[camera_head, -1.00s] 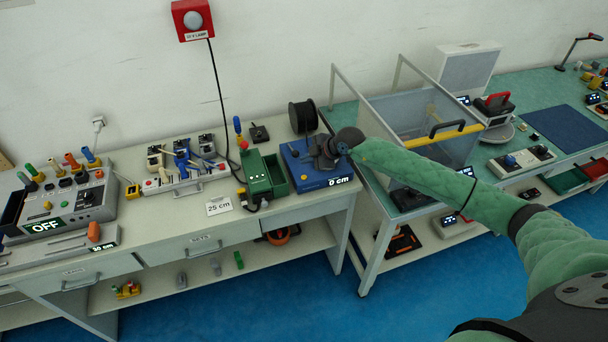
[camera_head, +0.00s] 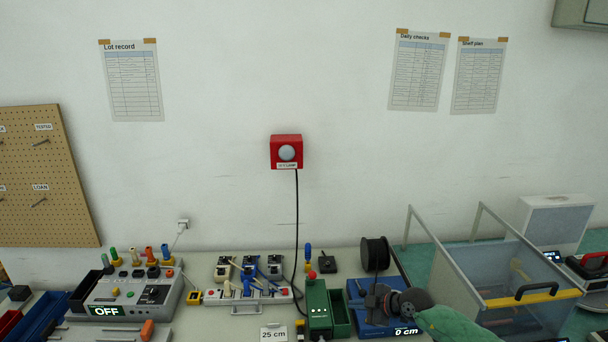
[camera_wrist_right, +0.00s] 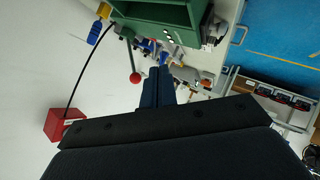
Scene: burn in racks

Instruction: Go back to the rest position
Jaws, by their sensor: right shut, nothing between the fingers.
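My right gripper (camera_head: 376,300) is in front of the blue device with the "0 cm" display (camera_head: 404,331), at the right part of the bench. Its arm, in a green sleeve, comes in from the lower right. In the right wrist view its dark fingers (camera_wrist_right: 158,86) are together with nothing between them. The green box (camera_head: 318,306) with a red-knobbed lever stands just left of the gripper, and it shows at the top of the wrist view (camera_wrist_right: 160,14). Whether the gripper touches the blue device cannot be told. My left gripper is not in view.
A black spool (camera_head: 375,254) stands behind the gripper. A clear guard with a yellow-black handle (camera_head: 522,295) is to the right. A power strip (camera_head: 246,297) and a grey "OFF" unit (camera_head: 132,300) are to the left. A red lamp box (camera_head: 286,152) hangs on the wall.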

